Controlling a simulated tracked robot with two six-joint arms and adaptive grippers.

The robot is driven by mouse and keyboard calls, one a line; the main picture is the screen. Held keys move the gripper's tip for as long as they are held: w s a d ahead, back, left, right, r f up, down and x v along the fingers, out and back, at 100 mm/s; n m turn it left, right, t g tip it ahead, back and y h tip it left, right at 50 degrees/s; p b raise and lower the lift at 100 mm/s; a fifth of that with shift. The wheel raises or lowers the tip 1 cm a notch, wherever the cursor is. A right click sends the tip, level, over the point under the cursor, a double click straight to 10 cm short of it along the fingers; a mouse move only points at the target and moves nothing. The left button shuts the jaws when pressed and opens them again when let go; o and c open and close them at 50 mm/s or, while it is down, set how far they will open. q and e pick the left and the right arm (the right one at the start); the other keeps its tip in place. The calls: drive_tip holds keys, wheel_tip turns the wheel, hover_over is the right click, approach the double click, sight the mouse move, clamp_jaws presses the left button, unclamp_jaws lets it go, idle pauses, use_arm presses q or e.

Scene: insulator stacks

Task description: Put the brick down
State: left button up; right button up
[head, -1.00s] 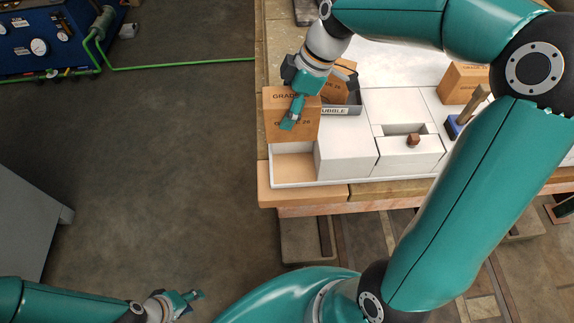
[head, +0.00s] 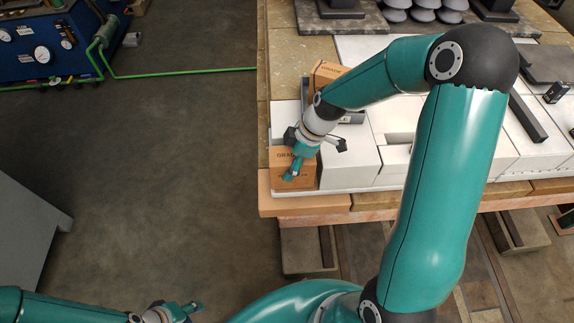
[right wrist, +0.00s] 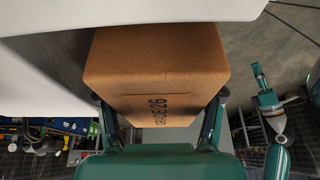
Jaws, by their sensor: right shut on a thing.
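The orange-brown brick (head: 310,172), marked GRADE 26, sits in or just over the front-left gap of the white block row on the bench. My right gripper (head: 291,166) is shut on it from above. In the right wrist view the brick (right wrist: 155,70) is between the two fingers, with a white surface close beside it. Whether its underside touches the floor of the gap is hidden. My left gripper (head: 180,311) is low at the left, away from the bench and empty; its finger opening is too small to judge.
White blocks (head: 345,160) stand right beside the brick. Another orange-brown brick (head: 327,72) stands behind, partly covered by my right arm. The bench's front edge (head: 300,204) is close in front. Clear floor (head: 170,160) lies left of the bench.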

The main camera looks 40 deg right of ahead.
drive_tip(key=shift+f, duration=0.65)
drive_tip(key=o, duration=1.6)
drive_tip(key=v, duration=1.2)
drive_tip(key=shift+s+p, duration=0.15)
drive_tip(key=shift+p, duration=0.2)
